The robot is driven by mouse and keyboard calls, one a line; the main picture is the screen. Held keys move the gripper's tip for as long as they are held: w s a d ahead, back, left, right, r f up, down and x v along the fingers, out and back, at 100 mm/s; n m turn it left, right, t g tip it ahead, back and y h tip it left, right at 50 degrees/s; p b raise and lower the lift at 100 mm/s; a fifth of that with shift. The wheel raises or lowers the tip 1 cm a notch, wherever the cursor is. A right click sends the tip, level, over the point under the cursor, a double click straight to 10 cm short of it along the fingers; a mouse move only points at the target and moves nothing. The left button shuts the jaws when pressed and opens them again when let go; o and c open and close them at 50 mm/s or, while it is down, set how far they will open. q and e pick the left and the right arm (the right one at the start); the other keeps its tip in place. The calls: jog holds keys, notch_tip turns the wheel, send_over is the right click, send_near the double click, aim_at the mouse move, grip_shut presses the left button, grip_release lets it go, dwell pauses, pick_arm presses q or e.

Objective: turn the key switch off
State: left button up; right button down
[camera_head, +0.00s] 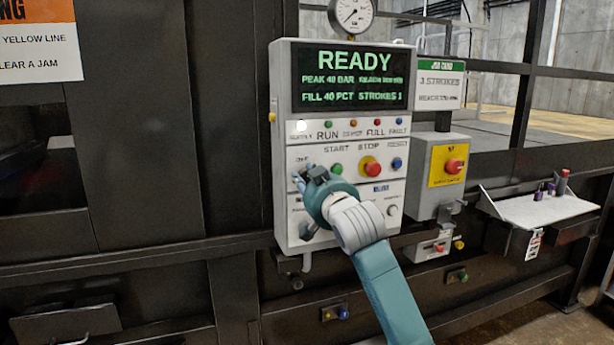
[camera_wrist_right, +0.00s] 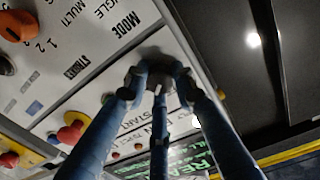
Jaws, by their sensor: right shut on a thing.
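The key switch is on the upper left of the white control panel (camera_head: 283,130). In the head view my right gripper (camera_head: 308,178) covers it, beside a partly hidden label. In the right wrist view a dark round part, which looks like the key switch (camera_wrist_right: 164,55), sits at the panel edge between the fingertips of my right gripper (camera_wrist_right: 160,82). The fingers are closed around it and touch it. Its turned position cannot be made out. My left gripper is in neither view.
The panel display (camera_head: 351,78) reads READY. Green start (camera_head: 336,169) and red stop (camera_head: 372,169) buttons lie close to the right of my gripper. A yellow-plated red button box (camera_head: 440,168) and a small shelf (camera_head: 540,210) stand farther right. A gauge (camera_head: 352,14) tops the panel.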

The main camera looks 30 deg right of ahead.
jog(key=n+p, duration=0.2)
jog(key=n, duration=0.3)
jog(key=shift+n+p, duration=0.3)
jog(key=shift+f+n+p, duration=0.15)
jog(key=shift+n+p, duration=0.9)
jog(key=shift+n, duration=1.25)
jog(key=c, duration=1.4)
grip_release()
jog(key=shift+d, duration=0.1)
jog(key=shift+s, duration=0.1)
jog(key=v, duration=1.1)
jog(key=shift+s+f, duration=0.15)
jog(key=shift+s, duration=0.25)
